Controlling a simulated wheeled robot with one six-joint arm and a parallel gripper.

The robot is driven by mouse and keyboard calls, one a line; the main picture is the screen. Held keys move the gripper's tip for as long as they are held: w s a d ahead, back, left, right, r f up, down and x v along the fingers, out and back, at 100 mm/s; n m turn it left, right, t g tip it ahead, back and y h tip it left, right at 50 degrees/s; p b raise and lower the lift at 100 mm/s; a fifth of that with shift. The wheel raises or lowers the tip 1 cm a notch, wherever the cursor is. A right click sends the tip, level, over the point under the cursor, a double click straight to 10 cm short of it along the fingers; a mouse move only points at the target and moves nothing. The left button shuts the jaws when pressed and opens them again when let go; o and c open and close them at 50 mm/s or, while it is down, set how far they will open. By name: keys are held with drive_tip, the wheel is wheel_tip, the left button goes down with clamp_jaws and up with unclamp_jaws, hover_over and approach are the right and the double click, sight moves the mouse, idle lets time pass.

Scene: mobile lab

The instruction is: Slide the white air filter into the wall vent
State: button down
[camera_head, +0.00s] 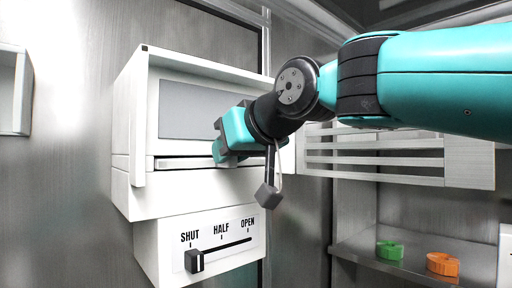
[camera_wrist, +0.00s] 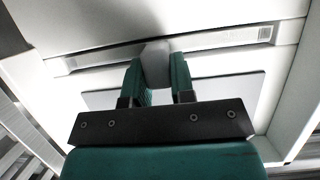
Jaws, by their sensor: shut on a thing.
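The wall vent (camera_head: 140,120) is a white box with a grey front panel (camera_head: 190,110) and a long narrow slot low on its face. A thin pale strip, which looks like the front edge of the white air filter (camera_head: 185,163), lies along that slot. My gripper (camera_head: 222,150) is at the slot, right of its middle. In the wrist view, my gripper's (camera_wrist: 158,75) teal fingers are shut on a pale block (camera_wrist: 157,60), seemingly the filter's grip. The strip runs to both sides behind it. How deep the filter sits is hidden.
Below the vent, a slider knob (camera_head: 194,261) stands at SHUT on a panel labelled SHUT, HALF, OPEN. White slats (camera_head: 375,158) are at the right. A shelf (camera_head: 365,247) holds a green piece (camera_head: 390,250) and an orange piece (camera_head: 442,264).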

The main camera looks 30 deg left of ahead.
drive_tip(key=c, duration=0.9)
unclamp_jaws()
drive_tip(key=b+v, duration=0.7)
drive_tip(key=v, duration=1)
drive_tip(key=shift+d+r, duration=0.15)
drive_tip(key=shift+r, duration=0.05)
